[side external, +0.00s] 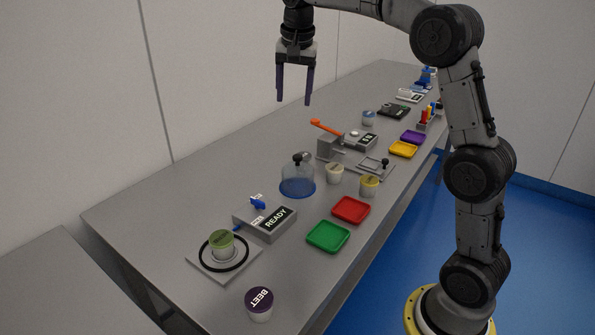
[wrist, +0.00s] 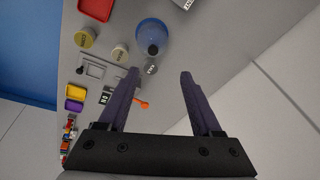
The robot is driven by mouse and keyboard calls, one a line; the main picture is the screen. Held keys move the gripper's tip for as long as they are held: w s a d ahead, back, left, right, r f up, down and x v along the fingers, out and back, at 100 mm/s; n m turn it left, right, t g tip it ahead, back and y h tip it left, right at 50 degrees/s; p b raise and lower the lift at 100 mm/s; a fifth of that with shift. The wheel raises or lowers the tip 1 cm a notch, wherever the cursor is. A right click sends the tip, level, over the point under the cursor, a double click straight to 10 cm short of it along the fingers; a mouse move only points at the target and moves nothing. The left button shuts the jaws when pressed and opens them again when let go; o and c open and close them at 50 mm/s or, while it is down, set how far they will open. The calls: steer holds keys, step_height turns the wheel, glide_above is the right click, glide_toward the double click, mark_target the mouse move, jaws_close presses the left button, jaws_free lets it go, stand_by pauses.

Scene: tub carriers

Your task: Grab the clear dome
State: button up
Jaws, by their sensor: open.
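The clear dome (side external: 298,180) stands on the grey bench near its middle. It is see-through with a blue rim and a black knob on top. The dome also shows in the wrist view (wrist: 153,36), at the top centre, beyond my fingertips. My gripper (side external: 294,101) is open and empty, high above the bench and farther back than the dome.
A white tub (side external: 334,174) and a yellow tub (side external: 369,186) stand right of the dome. A device with an orange lever (side external: 327,128) is behind it. A READY box (side external: 265,220), a red tray (side external: 351,210) and a green tray (side external: 328,237) lie in front. The bench left of the dome is clear.

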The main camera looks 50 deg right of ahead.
steer(key=w+d+f+g, duration=0.1)
steer(key=w+d+f, duration=0.2)
steer(key=f, duration=0.2)
glide_above(297, 156)
steer(key=a, duration=0.1)
steer(key=shift+m+g, duration=0.3)
steer(key=shift+m, duration=0.1)
steer(key=f, duration=1)
steer(key=shift+s+f, duration=0.15)
steer(key=shift+s, duration=0.05)
steer(key=shift+w+d+f, duration=0.1)
steer(key=shift+d+f, duration=0.1)
steer(key=shift+f, duration=0.75)
steer(key=shift+d+f, duration=0.15)
steer(key=shift+f, duration=0.85)
steer(key=shift+w+d+f, duration=0.1)
steer(key=shift+d+f, duration=0.1)
steer(key=shift+f, duration=0.75)
jaws_close()
